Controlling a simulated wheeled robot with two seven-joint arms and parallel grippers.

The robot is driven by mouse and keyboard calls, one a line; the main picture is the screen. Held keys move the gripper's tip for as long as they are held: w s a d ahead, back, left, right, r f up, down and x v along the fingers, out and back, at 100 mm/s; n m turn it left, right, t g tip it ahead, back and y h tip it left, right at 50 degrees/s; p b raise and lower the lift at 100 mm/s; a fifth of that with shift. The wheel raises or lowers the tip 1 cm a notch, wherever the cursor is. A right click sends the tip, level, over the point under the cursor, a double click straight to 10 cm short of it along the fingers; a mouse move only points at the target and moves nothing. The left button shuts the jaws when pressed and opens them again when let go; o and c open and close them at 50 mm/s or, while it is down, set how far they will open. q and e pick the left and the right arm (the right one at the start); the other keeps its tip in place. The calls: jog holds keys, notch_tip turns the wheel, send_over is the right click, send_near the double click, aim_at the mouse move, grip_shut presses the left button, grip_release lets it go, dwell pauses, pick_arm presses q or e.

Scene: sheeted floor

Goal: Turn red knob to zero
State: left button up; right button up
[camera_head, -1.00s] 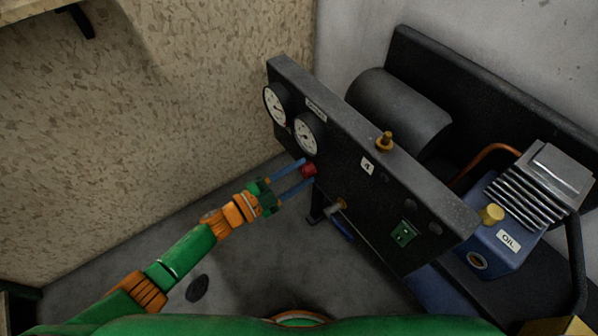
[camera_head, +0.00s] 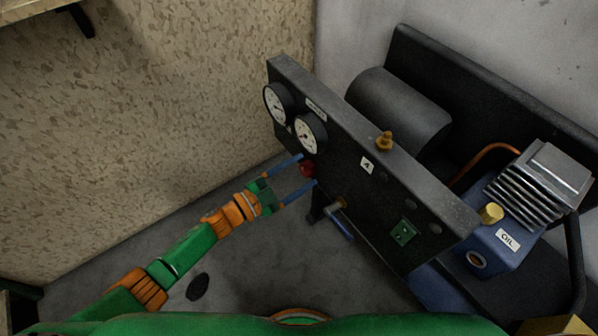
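The red knob (camera_head: 308,169) sits on the front of the black panel (camera_head: 362,196), just below the two round white gauges (camera_head: 277,104) and (camera_head: 309,134). My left gripper (camera_head: 306,169) reaches in from the left with its two blue fingers spread apart. One finger is above the knob and one below it, with the knob between their tips. I cannot tell whether either finger touches the knob. The needle readings are too small to make out.
A grey cylinder (camera_head: 399,112) and a blue oil unit (camera_head: 497,247) stand behind. A speckled wall (camera_head: 150,130) is at left; the floor (camera_head: 265,260) below is mostly clear.

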pick_arm(q)
jog(key=v, duration=0.7)
jog(key=shift+p, duration=0.45)
